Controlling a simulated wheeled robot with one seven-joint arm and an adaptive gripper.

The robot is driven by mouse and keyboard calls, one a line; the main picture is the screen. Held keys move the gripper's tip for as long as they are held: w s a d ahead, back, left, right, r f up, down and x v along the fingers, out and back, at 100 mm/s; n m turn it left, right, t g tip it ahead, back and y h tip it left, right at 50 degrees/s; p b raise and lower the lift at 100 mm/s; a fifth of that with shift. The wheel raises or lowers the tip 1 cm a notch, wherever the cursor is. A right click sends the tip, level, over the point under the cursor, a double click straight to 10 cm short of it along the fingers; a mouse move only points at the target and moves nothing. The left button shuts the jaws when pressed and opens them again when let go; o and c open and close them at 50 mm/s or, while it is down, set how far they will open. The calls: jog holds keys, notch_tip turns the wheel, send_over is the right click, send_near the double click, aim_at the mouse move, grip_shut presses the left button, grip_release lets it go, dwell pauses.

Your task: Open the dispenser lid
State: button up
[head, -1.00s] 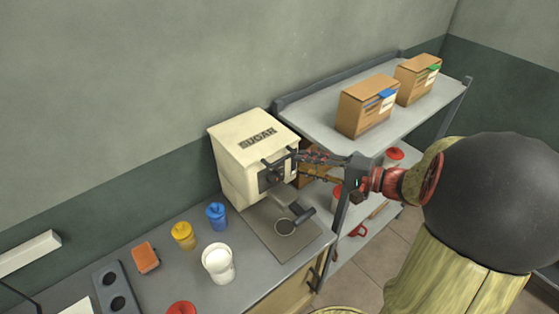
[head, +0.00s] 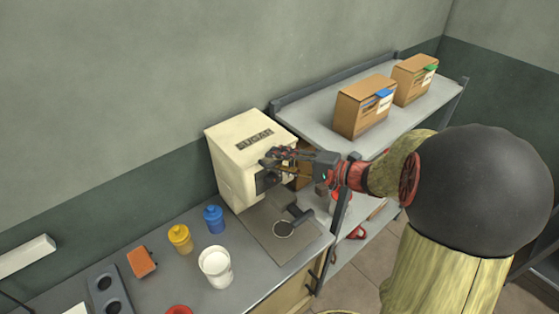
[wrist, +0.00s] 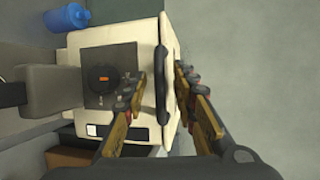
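The sugar dispenser (head: 232,174) is a cream box on the counter, marked SUGAR on its lid (head: 254,141). The lid looks closed. In the wrist view the dispenser (wrist: 80,52) appears turned on its side, with a dark front panel holding a round knob (wrist: 103,78). A black bar handle (wrist: 162,85) runs along the lid's front edge. My gripper (head: 272,158) is at the upper front of the dispenser. In the wrist view my gripper's fingers (wrist: 160,82) are apart, one on each side of the handle, with visible gaps. My gripper hides part of the front in the head view.
A shelf with two cardboard boxes (head: 363,106) stands to the right.

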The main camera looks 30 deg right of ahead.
jog(key=shift+c, duration=1.1)
jog(key=c, duration=0.5)
jog(key=shift+f, duration=0.1)
grip_shut()
jog(key=shift+f, duration=0.1)
